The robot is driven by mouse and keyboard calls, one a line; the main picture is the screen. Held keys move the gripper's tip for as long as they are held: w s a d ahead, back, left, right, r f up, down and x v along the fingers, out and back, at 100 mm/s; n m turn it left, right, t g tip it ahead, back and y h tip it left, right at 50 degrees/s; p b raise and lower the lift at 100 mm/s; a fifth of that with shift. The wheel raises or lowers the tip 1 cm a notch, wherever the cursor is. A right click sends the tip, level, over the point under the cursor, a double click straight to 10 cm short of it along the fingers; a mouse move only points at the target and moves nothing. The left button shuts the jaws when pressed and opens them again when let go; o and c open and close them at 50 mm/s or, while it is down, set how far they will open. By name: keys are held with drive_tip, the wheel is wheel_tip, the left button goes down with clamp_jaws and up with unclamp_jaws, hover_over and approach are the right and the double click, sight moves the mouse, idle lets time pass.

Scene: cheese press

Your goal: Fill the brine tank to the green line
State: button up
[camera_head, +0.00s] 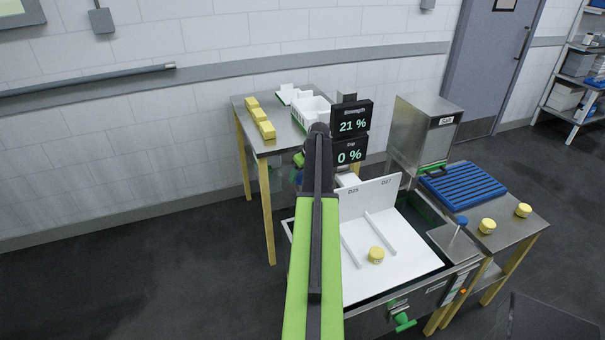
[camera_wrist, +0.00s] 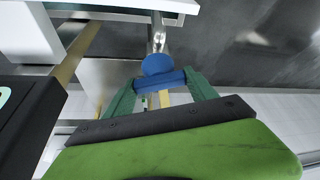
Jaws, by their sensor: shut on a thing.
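The brine tank (camera_head: 372,319) is a steel basin at the lower middle of the head view, with a white divided board (camera_head: 410,262) over much of it. The water level is hidden, and I cannot make out the green line for certain. In the wrist view my gripper (camera_wrist: 160,88) has its green fingers shut on a blue tap handle (camera_wrist: 157,66) at the end of a metal pipe (camera_wrist: 158,35). In the head view my arm largely hides this spot. A green-handled valve (camera_head: 404,322) is on the tank's front.
Displays read Strength 21 % (camera_head: 352,121) and Dip 0 % (camera_head: 349,154). A steel salt hopper (camera_head: 425,130) stands behind the tank. A blue rack (camera_head: 463,185) and yellow cheeses (camera_head: 487,226) are on the right table. A table (camera_head: 258,128) with yellow blocks stands at the back.

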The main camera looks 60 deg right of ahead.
drive_tip(key=shift+s+m+g+h, duration=0.1)
drive_tip(key=shift+m+g+h, duration=0.45)
drive_tip(key=shift+m, duration=1.35)
drive_tip(key=o, duration=1.4)
drive_tip(key=shift+d, duration=0.1)
drive_tip(key=shift+c, duration=0.2)
drive_tip(key=shift+r+p, duration=0.5)
drive_tip(key=p+v, duration=1.5)
drive_tip(key=v, duration=0.1)
drive_tip(key=shift+s+a, duration=0.35)
drive_tip(key=shift+a, duration=0.05)
